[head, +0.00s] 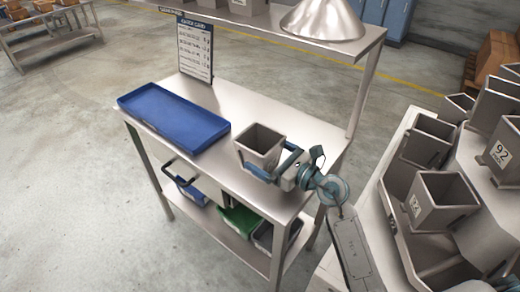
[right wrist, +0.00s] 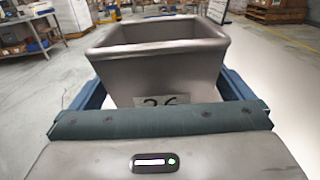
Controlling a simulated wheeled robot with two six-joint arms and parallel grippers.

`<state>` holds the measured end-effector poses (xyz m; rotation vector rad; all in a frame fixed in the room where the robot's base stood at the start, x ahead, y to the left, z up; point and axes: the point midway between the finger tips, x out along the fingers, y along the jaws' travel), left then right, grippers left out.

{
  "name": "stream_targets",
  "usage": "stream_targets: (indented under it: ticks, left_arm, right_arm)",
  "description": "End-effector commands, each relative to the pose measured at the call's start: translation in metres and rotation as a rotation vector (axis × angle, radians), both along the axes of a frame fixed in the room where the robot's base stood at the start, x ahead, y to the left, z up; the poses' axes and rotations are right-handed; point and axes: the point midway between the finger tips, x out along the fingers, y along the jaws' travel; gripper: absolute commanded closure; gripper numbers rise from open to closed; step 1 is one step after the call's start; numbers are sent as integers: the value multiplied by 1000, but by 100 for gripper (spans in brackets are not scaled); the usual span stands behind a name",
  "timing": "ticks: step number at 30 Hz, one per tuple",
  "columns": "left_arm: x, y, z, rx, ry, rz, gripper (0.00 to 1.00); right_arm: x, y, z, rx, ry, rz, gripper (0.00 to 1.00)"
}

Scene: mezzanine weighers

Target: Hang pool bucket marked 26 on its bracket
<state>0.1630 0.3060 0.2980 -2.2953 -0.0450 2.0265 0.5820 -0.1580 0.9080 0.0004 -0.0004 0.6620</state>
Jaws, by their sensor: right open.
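The pool bucket marked 26 (head: 259,140) is a grey, open-topped, tapered bucket standing upright on the steel table near its right end. In the right wrist view the bucket (right wrist: 158,68) fills the middle, its 26 label partly hidden by my gripper's palm. My right gripper (head: 270,164) is open, with its blue fingers on either side of the bucket. I cannot tell whether they touch it. The weigher (head: 486,228) at the right carries several grey buckets, one marked 92 (head: 499,152). I cannot make out which bracket belongs to 26. My left gripper is not in view.
A blue tray (head: 174,113) lies on the table (head: 232,98), with a sign board (head: 195,50) behind it. An upper shelf (head: 225,17) carries a metal cone (head: 322,18). Blue, green and grey bins sit on the lower shelf. A black handle (head: 184,172) juts from the table's front.

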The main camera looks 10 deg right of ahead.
Motion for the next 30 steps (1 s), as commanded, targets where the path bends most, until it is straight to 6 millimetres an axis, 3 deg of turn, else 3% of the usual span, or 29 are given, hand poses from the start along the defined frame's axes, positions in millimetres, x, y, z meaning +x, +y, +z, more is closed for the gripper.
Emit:
stream_targets:
  ticks: [6,14,22,30]
  left_arm:
    - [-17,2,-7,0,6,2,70]
    - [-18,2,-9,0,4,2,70]
    - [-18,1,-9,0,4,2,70]
    - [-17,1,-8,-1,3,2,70]
  right_arm:
    - [21,15,3,2,-1,-1,0]
    - [23,17,1,-1,-1,0,0]
    - [23,17,1,0,0,-1,49]
    - [23,17,3,0,-2,-1,49]
